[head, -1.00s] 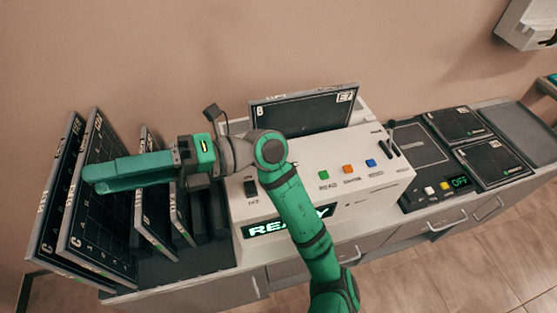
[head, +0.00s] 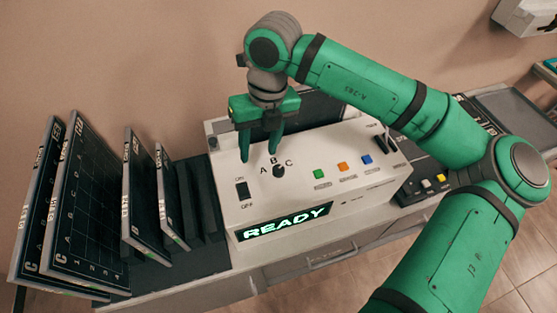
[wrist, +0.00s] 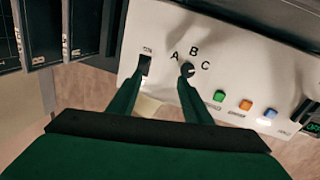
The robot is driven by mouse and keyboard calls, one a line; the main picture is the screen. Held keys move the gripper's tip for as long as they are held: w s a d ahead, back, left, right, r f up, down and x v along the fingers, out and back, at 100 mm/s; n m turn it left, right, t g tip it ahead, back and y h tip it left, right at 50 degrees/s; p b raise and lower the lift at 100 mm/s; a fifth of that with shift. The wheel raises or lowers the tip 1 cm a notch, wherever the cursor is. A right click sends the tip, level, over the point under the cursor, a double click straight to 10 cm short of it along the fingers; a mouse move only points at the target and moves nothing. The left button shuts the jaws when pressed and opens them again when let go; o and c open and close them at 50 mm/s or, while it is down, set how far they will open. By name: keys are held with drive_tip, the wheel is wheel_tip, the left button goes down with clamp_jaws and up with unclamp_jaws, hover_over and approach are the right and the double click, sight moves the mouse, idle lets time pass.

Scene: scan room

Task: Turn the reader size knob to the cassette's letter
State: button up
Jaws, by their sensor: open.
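The reader (head: 360,190) is a white console with a lit READY display. Its dark size knob (head: 279,171) sits among the letters A, B and C; I cannot tell surely which letter it points to. My gripper (head: 260,155) is open and empty, pointing down over the console. Its right fingertip is close to the knob, its left fingertip is off to the left, so the knob is not between the fingers. In the wrist view the right finger overlaps the knob (wrist: 187,70). The cassette (head: 322,108) stands in the reader's back, its letter hidden behind my arm.
An ON/OFF switch (head: 242,194) is left of the knob. Green (head: 319,174), orange (head: 343,167) and blue (head: 366,159) buttons lie to the right. Several dark cassettes (head: 85,200) stand in a rack at left. My arm covers much of the right side.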

sight(278, 169)
drive_tip(key=w+d+h, duration=0.2)
drive_tip(key=d, duration=0.3)
drive_tip(key=shift+m, duration=0.4)
drive_tip(key=f, duration=0.8)
drive_tip(key=shift+s+a+f, duration=0.15)
drive_tip(key=shift+s+f, duration=0.1)
drive_tip(key=shift+f, duration=0.15)
drive_tip(key=shift+a+f, duration=0.15)
drive_tip(key=shift+f, duration=0.5)
drive_tip(key=shift+w, duration=0.1)
drive_tip(key=c, duration=1.1)
